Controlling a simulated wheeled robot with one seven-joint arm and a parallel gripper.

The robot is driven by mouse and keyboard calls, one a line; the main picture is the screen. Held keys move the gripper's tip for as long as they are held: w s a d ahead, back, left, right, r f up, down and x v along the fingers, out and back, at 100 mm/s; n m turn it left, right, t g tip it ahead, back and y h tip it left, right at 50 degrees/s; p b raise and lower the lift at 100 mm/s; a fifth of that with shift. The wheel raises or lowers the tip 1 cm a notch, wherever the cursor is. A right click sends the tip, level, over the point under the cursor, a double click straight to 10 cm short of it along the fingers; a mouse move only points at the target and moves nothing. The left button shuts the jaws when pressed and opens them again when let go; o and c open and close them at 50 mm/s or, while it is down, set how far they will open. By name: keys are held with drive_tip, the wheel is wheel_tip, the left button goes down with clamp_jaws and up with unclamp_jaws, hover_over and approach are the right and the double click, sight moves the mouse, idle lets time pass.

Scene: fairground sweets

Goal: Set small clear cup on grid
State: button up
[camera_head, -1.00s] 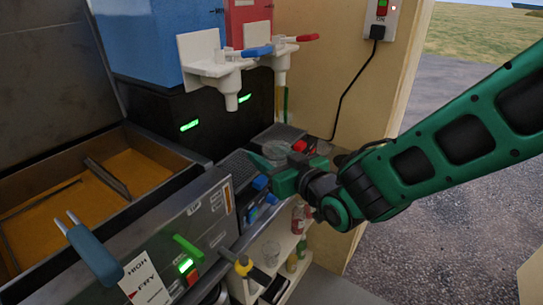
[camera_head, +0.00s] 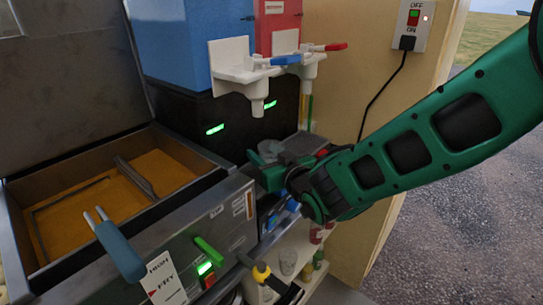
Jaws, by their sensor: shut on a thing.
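The small clear cup (camera_head: 269,149) is at the end of my gripper (camera_head: 264,168), under the left dispenser's white nozzle. My gripper is shut on it, though the fingers are small and partly hidden in this view. The dark drip grid (camera_head: 302,146) shows to the right of the cup, below the dispensers. The part of the grid behind the cup and gripper is hidden. I cannot tell whether the cup's base touches the grid.
A blue lever (camera_head: 285,60) and a red lever (camera_head: 336,47) stick out from the dispensers above. A fryer (camera_head: 100,190) with a blue-handled basket is at left. A shelf (camera_head: 300,262) with bottles is below. The wall with a switch (camera_head: 411,22) is at right.

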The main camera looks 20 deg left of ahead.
drive_tip(key=shift+w+a+f, duration=0.1)
drive_tip(key=shift+w+a, duration=0.15)
drive_tip(key=shift+a, duration=0.35)
drive_tip(key=shift+w+a+f, duration=0.1)
drive_tip(key=shift+w+a, duration=0.1)
drive_tip(key=shift+a, duration=0.4)
drive_tip(key=shift+w+a+f, duration=0.1)
drive_tip(key=shift+w+a, duration=0.15)
drive_tip(key=shift+a, duration=0.35)
drive_tip(key=shift+s+f, duration=0.25)
drive_tip(key=o, duration=1.1)
drive_tip(key=shift+s+d, duration=0.1)
